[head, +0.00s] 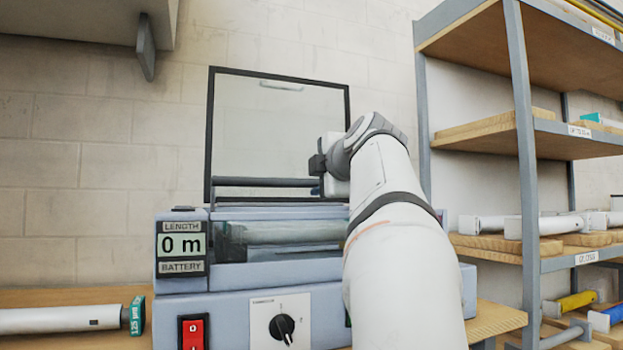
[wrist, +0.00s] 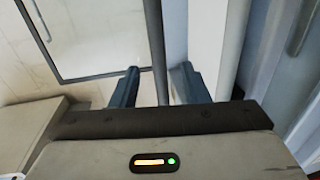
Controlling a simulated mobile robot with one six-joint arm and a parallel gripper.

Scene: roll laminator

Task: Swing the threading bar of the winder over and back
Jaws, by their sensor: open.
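The winder's threading bar, a dark grey rod (head: 262,182), lies level across the top of the laminator, in front of a raised clear cover. My gripper (head: 318,168) is at the bar's right end, partly hidden by my own arm. In the wrist view the bar (wrist: 155,45) runs down the picture into the space between my two dark fingers (wrist: 158,88). The fingers are open, with a gap on each side of the bar. How deep the bar sits between them is hard to tell.
The black-framed clear cover (head: 280,115) stands upright behind the bar. The laminator body (head: 240,305) has a length display (head: 181,246), a red switch (head: 193,332) and a knob (head: 282,327). A shelf rack (head: 530,150) stands right. A roll (head: 60,319) lies left.

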